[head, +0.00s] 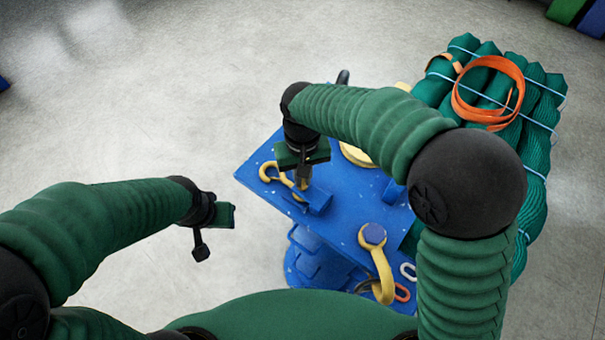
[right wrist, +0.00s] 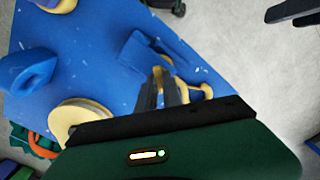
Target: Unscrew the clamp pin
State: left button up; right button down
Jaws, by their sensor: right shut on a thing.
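A blue clamp block (head: 319,197) stands at the left corner of a blue work table (head: 345,215); the block also shows in the right wrist view (right wrist: 152,58). My right gripper (head: 303,180) points down beside the block. Its fingers (right wrist: 165,92) are shut on the clamp pin, which they mostly hide. A yellow ringed piece (head: 267,172) lies at the block and runs under the fingers; part of it shows in the right wrist view (right wrist: 206,91). My left gripper (head: 226,214) is off the table's left side, clear of everything.
A yellow hook with a blue head (head: 380,265) is at the table's near edge, with a white link (head: 408,271) and an orange link (head: 402,292) beside it. Green net bundles (head: 535,150) with an orange strap (head: 488,62) lie at right. The floor at left is clear.

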jog(key=n, duration=0.3)
jog(key=shift+s+f+n+p, duration=0.1)
jog(key=shift+n+p, duration=0.2)
jog(key=shift+p, duration=0.05)
jog(key=n, duration=0.3)
jog(key=shift+n+p, duration=0.3)
jog(key=shift+p, duration=0.1)
jog(key=n+p, duration=0.2)
jog(key=n, duration=0.4)
jog(key=n+p, duration=0.3)
jog(key=n, duration=0.3)
jog(key=shift+n, duration=0.4)
jog(key=n+p, duration=0.3)
jog(key=n, duration=0.3)
jog(key=n+p, duration=0.1)
jog(key=n, duration=0.6)
jog(key=shift+n, duration=0.3)
jog(key=n, duration=0.3)
jog(key=shift+f+n, duration=0.1)
jog(key=shift+n, duration=0.2)
jog(key=n, duration=0.5)
jog(key=shift+n, duration=2.1)
